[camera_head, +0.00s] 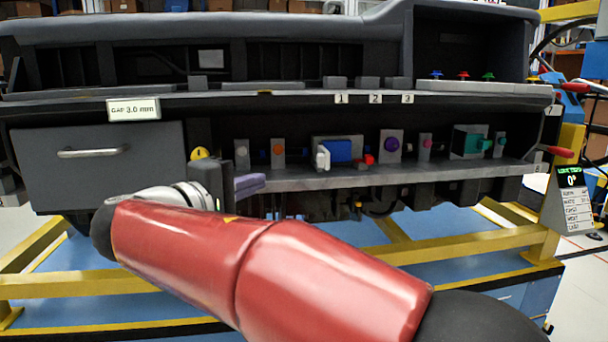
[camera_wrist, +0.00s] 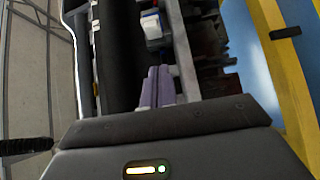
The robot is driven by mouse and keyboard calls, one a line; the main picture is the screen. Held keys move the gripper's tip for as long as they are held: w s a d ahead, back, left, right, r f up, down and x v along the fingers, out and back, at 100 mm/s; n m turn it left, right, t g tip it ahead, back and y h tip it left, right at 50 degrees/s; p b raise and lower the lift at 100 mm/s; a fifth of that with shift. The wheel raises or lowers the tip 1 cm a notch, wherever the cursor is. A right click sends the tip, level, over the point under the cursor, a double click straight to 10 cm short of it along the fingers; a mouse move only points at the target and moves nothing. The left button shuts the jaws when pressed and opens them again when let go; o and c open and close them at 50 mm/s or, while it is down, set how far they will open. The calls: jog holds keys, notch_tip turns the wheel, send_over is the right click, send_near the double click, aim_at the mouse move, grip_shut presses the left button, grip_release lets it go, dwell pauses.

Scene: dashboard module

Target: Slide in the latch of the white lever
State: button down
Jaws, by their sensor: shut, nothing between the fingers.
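The white lever (camera_head: 323,157) stands at the left end of a blue connector block (camera_head: 338,150) on the dashboard's middle shelf. A small red piece (camera_head: 364,160), possibly the latch, sits at the block's right end. In the wrist view the white lever (camera_wrist: 151,26) shows ahead of my fingers; the red piece cannot be made out there. My gripper (camera_head: 258,182) has purple fingers and is at the shelf's front edge, left of the lever and apart from it. In the wrist view my gripper (camera_wrist: 159,72) is shut and empty.
The grey shelf (camera_head: 300,182) also carries an orange-knobbed block (camera_head: 278,151), a purple-knobbed block (camera_head: 391,145) and a teal connector (camera_head: 470,140). A closed drawer (camera_head: 97,168) is at left. A dark dashboard edge (camera_head: 230,100) overhangs the shelf. Yellow frame rails (camera_head: 500,245) run below.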

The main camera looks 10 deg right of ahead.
jog(key=shift+a+r, duration=0.25)
jog(key=shift+a, duration=0.2)
send_near(320, 157)
jog(key=w+d+f, duration=0.2)
jog(key=w+d, duration=0.1)
jog(key=w, duration=0.3)
jog(key=shift+d+r, duration=0.15)
jog(key=shift+d, duration=0.25)
jog(key=shift+s+t+b, duration=0.1)
jog(key=shift+t+b, duration=0.2)
